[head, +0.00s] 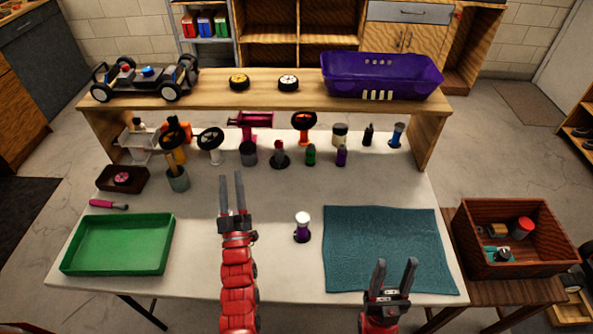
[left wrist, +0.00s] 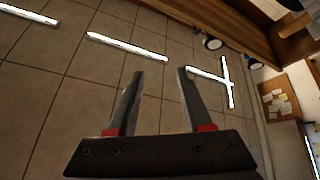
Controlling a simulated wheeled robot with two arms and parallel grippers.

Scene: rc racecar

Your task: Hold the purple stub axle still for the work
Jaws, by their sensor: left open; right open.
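A small purple piece with a white top (head: 302,229) stands upright on a dark round base on the white table, right of my left gripper. A second purple piece (head: 341,156) stands in the back row of parts. I cannot tell for certain which is the stub axle. My left gripper (head: 232,188) is open and empty, left of the white-topped piece and apart from it. In the left wrist view its two fingers (left wrist: 158,95) are spread with nothing between them. My right gripper (head: 395,276) is open and empty over the front of the teal mat.
A green tray (head: 117,245) lies at the left and a teal mat (head: 380,235) at the right. A raised wooden shelf (head: 210,93) carries a car and a purple basket (head: 381,76). Several upright parts line the back. A wooden box (head: 513,237) stands right.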

